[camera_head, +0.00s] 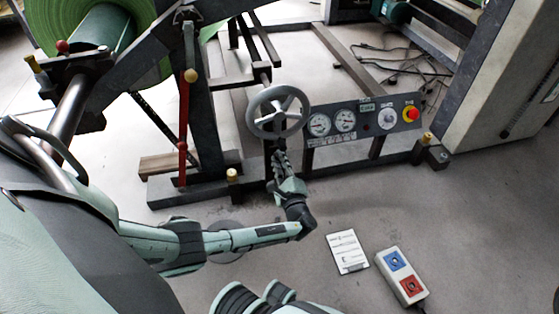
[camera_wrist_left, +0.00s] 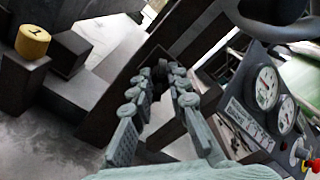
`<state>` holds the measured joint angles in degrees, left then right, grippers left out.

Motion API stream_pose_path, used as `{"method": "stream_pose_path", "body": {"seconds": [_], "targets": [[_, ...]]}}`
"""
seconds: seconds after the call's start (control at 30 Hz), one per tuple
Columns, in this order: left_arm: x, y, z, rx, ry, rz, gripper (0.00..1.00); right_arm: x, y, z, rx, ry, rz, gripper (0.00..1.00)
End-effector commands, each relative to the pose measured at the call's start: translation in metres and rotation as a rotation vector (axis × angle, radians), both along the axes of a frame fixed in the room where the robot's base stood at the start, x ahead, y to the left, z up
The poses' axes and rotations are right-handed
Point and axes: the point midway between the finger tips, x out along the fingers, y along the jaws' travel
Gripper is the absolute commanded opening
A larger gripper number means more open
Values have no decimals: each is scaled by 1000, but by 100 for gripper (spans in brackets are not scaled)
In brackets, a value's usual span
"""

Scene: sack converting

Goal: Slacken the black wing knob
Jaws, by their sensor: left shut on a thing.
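My left gripper (camera_head: 279,160) reaches the machine frame just below the grey handwheel (camera_head: 278,112). In the left wrist view, its two fingers (camera_wrist_left: 161,76) close on a small dark piece, the black wing knob (camera_wrist_left: 160,83). The fingers cover most of the knob, so its wings and angle cannot be made out. In the head view the knob is hidden by the gripper and the dark post behind it.
A gauge panel (camera_head: 361,121) with dials and a red button (camera_head: 411,114) stands right of the handwheel. A yellow-capped post (camera_wrist_left: 32,41) is left of the gripper. A clipboard (camera_head: 347,252) and a pendant box (camera_head: 402,276) lie on the floor. Cables lie behind.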

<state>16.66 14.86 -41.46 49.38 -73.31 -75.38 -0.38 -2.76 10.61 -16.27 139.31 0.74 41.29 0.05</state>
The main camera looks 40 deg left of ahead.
Motion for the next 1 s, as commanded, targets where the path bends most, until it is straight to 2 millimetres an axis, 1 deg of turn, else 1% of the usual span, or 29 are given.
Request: {"method": "stream_pose_path", "body": {"seconds": [0.03,0.3,0.73,0.77,0.8,0.9,0.93,1.0], "targets": [[2,2,1,-12,-16,0,0,0,0,0,2,2,0,54],[2,2,1,-55,-65,-1,0,2,-1,-1,8,5,-1,54],[2,2,2,-58,-71,0,0,2,0,-1,7,5,0,54],[2,2,2,-58,-71,0,17,2,0,-1,6,6,0,54],[2,2,2,-58,-71,0,22,2,0,-1,5,6,0,54],[2,2,1,-59,-71,-1,34,2,0,-2,2,5,0,54],[2,2,1,-59,-71,-1,37,1,0,-2,0,5,0,54],[1,1,1,-58,-70,-1,37,1,1,-2,-2,5,0,54]]}}
